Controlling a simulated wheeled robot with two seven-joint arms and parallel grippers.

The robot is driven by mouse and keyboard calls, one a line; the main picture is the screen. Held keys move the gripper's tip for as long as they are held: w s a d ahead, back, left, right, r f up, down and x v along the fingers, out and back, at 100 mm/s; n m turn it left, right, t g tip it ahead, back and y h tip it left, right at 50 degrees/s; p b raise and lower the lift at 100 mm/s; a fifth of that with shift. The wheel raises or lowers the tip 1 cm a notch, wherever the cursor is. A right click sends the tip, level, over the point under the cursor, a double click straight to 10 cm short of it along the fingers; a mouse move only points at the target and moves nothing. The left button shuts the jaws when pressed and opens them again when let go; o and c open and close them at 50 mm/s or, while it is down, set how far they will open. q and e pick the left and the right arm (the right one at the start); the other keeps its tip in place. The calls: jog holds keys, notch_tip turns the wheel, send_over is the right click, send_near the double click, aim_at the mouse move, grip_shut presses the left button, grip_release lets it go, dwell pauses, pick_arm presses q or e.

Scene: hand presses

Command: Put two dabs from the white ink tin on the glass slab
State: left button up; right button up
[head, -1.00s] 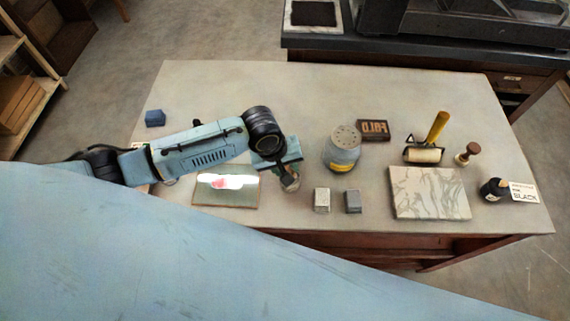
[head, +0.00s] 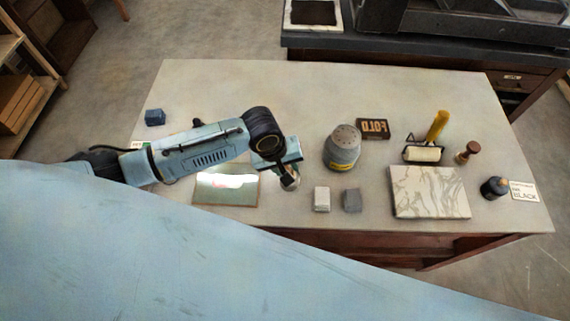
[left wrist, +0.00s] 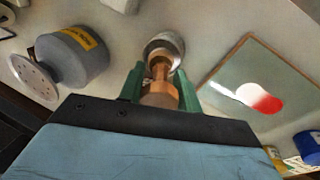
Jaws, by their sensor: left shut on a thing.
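My left gripper (left wrist: 160,90) is shut on a brown wooden-looking tool (left wrist: 160,72), which points away from the wrist. The tool's far end meets a round pale tin-like thing (left wrist: 165,42), apparently the white ink tin; I cannot tell how deep the tool reaches. In the head view my left gripper (head: 287,170) is over the table just right of the glass slab, largely covering the tool and the pale round thing (head: 290,184). The glass slab (head: 212,198) lies flat. In the left wrist view the slab (left wrist: 232,72) carries touching white and red patches (left wrist: 259,98). My right gripper is not in view.
A grey shaker (head: 342,150) with a yellow label stands right of my left gripper. A marbled slab (head: 425,195), roller (head: 424,154) and black ink container (head: 493,188) are farther right. The back middle is clear.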

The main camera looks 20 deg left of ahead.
pick_arm(q)
jog(key=shift+s+f+p, duration=0.15)
jog(key=shift+p, duration=0.2)
dwell(1.4)
notch_tip(320, 180, up, 7)
jog(key=p, duration=0.8)
jog(key=shift+p, duration=0.3)
